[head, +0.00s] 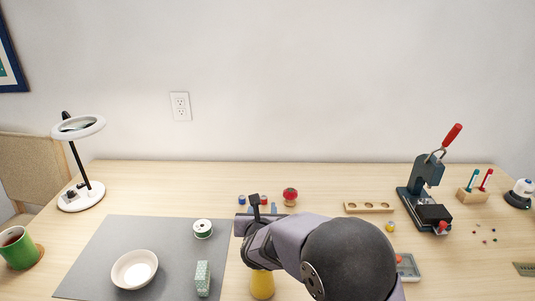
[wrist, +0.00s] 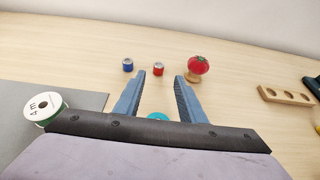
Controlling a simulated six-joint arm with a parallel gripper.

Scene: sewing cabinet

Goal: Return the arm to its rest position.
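My arm reaches in from the bottom right of the head view, over the desk. My gripper (wrist: 159,76) shows in the wrist view with its two blue fingers apart and nothing held between them. In the head view its fingers are mostly hidden by my wrist. Past the fingertips stand a red spool (wrist: 158,69), a blue spool (wrist: 127,65) and a red pincushion (wrist: 197,65) on a wooden base. A teal round thing (wrist: 158,116) shows low between the fingers, partly covered by my gripper.
The grey mat (head: 95,250) holds a white bowl (head: 135,269), a green ribbon spool (head: 203,228) and a green patterned box (head: 203,278). A yellow object (head: 262,287) is partly hidden beneath my arm. A press (head: 427,190), a wooden holder (head: 369,208) and a grey tray (head: 408,266) are right.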

